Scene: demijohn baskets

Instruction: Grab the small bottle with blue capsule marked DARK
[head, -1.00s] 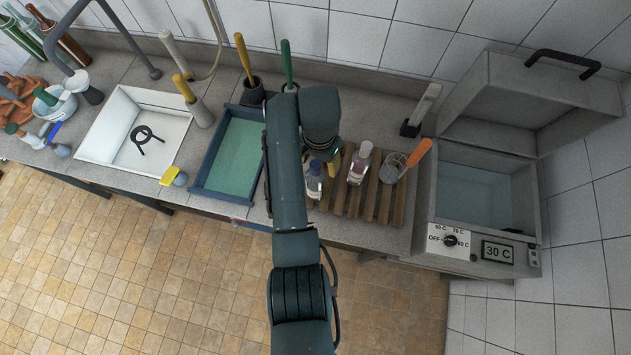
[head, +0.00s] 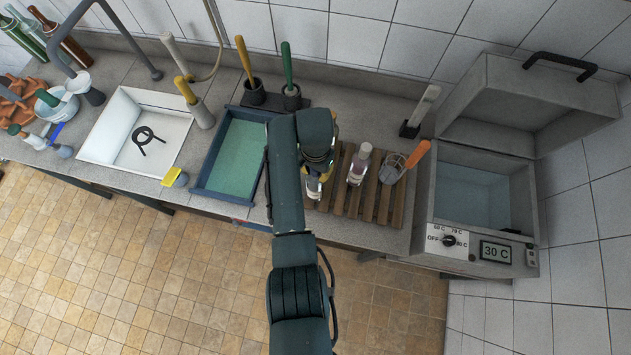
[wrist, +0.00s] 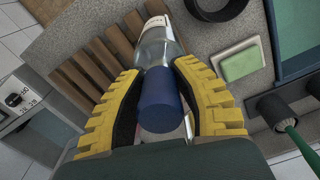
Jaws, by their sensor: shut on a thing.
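A small clear bottle with a blue capsule (wrist: 161,100) is between the yellow fingers of my gripper (wrist: 163,115) in the wrist view. The fingers are shut on it at the capsule and neck. Its glass shoulder (wrist: 160,48) shows beyond them. In the head view this bottle (head: 314,188) is at the left end of the wooden slatted rack (head: 340,196), mostly hidden by my gripper (head: 318,172). I cannot read its label or tell whether its base touches the slats.
Another small bottle (head: 358,165) stands close to the right on the rack, beside a cup-like holder with an orange handle (head: 418,153). An open water bath (head: 480,195) is further right. A blue-rimmed tray (head: 199,178) lies left. Upright brushes (head: 289,75) stand behind.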

